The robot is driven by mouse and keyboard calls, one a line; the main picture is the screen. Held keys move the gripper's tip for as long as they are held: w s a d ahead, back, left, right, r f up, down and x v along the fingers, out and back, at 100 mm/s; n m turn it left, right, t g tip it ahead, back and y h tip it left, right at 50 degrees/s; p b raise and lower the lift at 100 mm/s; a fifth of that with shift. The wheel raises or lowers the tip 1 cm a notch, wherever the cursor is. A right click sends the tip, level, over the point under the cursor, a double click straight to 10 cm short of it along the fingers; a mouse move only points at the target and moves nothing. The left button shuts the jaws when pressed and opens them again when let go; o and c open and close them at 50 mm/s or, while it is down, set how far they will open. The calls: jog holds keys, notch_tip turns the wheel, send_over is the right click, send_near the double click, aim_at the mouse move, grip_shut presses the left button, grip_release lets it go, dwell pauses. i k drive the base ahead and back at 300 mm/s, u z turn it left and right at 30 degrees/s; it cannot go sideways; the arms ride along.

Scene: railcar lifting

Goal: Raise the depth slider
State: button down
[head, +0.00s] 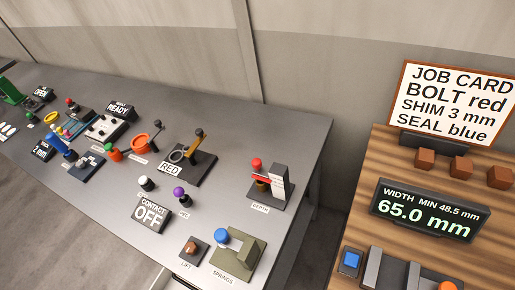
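The depth slider (261,183) stands near the right end of the grey bench, behind a small label reading DEPTH. It has a red top knob over a dark and brass-coloured body on a dark base. A pale upright block with marks stands at its right side. The slider's exact height on its scale is too small to read. My gripper does not show in this view, and nothing is seen touching the slider.
The grey bench (235,113) holds a RED lever unit (190,160), a CONTACT OFF sign (151,215), a purple knob (180,194) and a blue-knobbed SPRINGS unit (238,253). A wooden table (393,165) at right carries a job card (455,103) and a 65.0 mm display (428,210).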

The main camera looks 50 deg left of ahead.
aim_at(260, 172)
jog(key=u, duration=1.15)
jog(key=k, duration=0.55)
jog(key=z, duration=0.1)
jog(key=i, duration=0.5)
jog(key=z, duration=0.05)
